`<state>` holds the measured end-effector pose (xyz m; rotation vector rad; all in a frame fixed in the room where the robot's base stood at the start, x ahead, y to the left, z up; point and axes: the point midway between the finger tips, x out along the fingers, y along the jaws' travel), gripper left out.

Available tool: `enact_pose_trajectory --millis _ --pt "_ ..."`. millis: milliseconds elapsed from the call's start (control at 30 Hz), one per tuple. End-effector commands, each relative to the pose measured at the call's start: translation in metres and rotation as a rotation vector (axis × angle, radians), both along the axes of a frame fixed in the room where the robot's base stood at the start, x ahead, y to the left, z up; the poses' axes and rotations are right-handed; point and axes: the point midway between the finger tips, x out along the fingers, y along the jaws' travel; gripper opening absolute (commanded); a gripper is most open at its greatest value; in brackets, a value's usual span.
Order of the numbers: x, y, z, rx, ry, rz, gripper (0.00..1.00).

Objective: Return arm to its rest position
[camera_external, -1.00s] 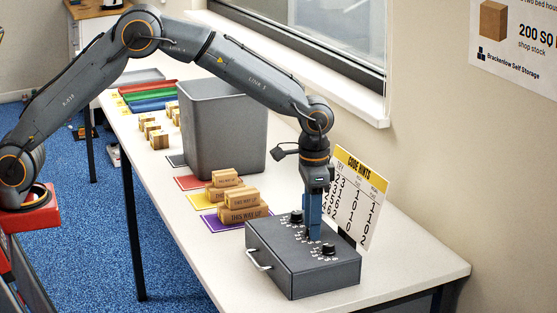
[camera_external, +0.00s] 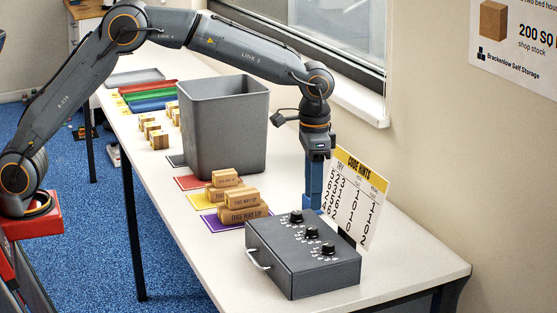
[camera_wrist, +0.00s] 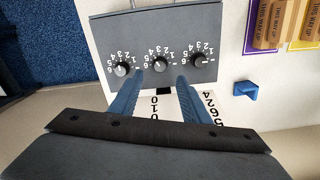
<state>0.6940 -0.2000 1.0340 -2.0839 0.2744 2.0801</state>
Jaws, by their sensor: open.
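My gripper (camera_external: 313,200) hangs fingers-down behind the grey dial box (camera_external: 303,262), in front of the code hints card (camera_external: 360,200). In the wrist view its two blue fingers (camera_wrist: 160,90) are spread apart with nothing between them. The box also shows in the wrist view (camera_wrist: 150,25) with three black dials in a row, the middle one (camera_wrist: 160,62) just beyond the fingertips. The fingers look clear of the dials. The card's lower part is partly hidden behind the fingers in the wrist view.
A grey bin (camera_external: 225,130) stands on the table left of my arm. Cartons (camera_external: 242,205) lie on coloured mats beside the box. A blue block (camera_wrist: 245,92) sits on the table in the wrist view. The window wall (camera_external: 430,150) is close on the right.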

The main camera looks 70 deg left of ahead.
Motion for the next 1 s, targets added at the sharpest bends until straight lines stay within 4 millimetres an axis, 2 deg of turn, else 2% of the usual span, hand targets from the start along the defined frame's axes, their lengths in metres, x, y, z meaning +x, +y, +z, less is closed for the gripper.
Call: enact_pose_trajectory --millis 200,267,367,567,700,900,1000 --pt "-0.004 0.006 -0.001 0.000 -0.001 0.006 0.43" --pt "-0.011 0.016 -0.003 -0.001 -0.003 0.016 0.43" --pt "-0.034 0.043 -0.010 -0.002 -0.007 0.043 0.43" --pt "-0.108 0.108 -0.031 -0.006 -0.025 0.117 0.43" --pt "-0.173 0.147 -0.049 -0.008 -0.039 0.169 0.43" --pt "-0.265 0.185 -0.074 -0.008 -0.057 0.233 0.43" --pt "-0.298 0.195 -0.084 -0.009 -0.062 0.253 0.43"
